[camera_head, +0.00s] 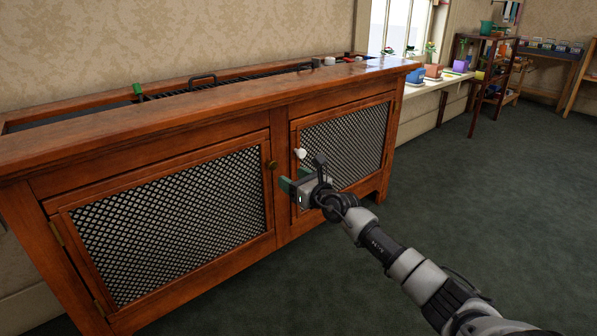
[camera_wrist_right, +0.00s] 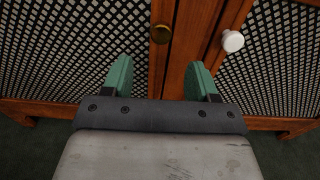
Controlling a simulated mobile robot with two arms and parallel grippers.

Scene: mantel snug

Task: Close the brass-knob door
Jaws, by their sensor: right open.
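The brass-knob door (camera_head: 59,222) is the left door of a wooden cabinet, with a mesh panel and hinges on its left side. Its brass knob (camera_head: 271,164) sits near the free edge, and shows in the right wrist view (camera_wrist_right: 161,34). The door stands close to the cabinet front; I cannot tell if a small gap remains. My right gripper (camera_head: 292,184) is open and empty in front of the centre post, below and right of the knob. Its green fingers (camera_wrist_right: 160,78) are spread in the right wrist view, below the knob. My left gripper is out of view.
The right door (camera_head: 345,140) has a white knob (camera_head: 300,153), also in the wrist view (camera_wrist_right: 232,41), close to my right gripper. The cabinet top (camera_head: 215,97) overhangs the doors. The dark carpet (camera_head: 480,190) is clear at right; shelves (camera_head: 493,75) stand farther back.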

